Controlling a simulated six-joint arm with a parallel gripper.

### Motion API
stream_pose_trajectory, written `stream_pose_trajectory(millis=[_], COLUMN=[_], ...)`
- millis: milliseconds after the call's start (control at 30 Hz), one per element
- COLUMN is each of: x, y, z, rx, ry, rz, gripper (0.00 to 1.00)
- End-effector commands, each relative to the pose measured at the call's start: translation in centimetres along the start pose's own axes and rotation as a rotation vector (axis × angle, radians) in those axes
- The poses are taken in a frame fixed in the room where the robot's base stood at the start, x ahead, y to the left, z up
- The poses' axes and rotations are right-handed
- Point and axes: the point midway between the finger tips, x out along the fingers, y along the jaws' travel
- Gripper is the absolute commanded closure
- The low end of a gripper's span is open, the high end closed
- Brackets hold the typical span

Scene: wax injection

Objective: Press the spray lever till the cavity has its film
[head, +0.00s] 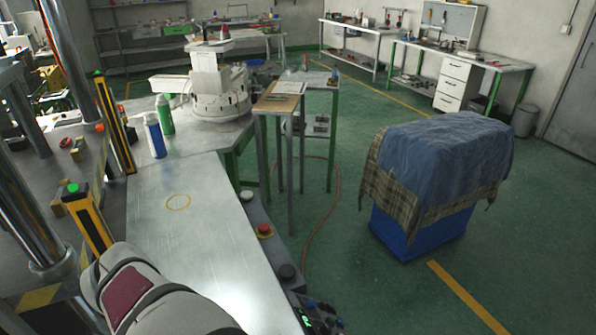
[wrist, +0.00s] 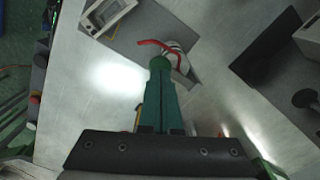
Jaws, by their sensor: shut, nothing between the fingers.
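In the wrist view my gripper (wrist: 160,62) is shut and empty, its green fingers together and pointing up the picture. A thin curved red piece (wrist: 152,42), which looks like the spray lever, crosses just beyond the fingertips. A pale striped part (wrist: 178,55) sits beside it, partly hidden by the red piece. The tips overlap or nearly meet the red piece in the picture; I cannot tell whether they touch. I cannot make out the cavity or any film. In the head view my gripper is out of sight and only part of my arm shows at the lower left.
In the wrist view a light-framed device (wrist: 105,14) lies at the top left and a dark block (wrist: 264,52) at the right.

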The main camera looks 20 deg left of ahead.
Motion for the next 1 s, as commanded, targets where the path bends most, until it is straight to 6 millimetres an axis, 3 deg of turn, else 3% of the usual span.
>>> stream_pose_trajectory(millis=[367,1000], x=[0.2,2.4], y=[0.0,0.0], z=[0.0,0.0], rx=[0.0,0.0], ry=[-0.001,0.0], rz=[0.0,0.0], gripper=[1.0,1.0])
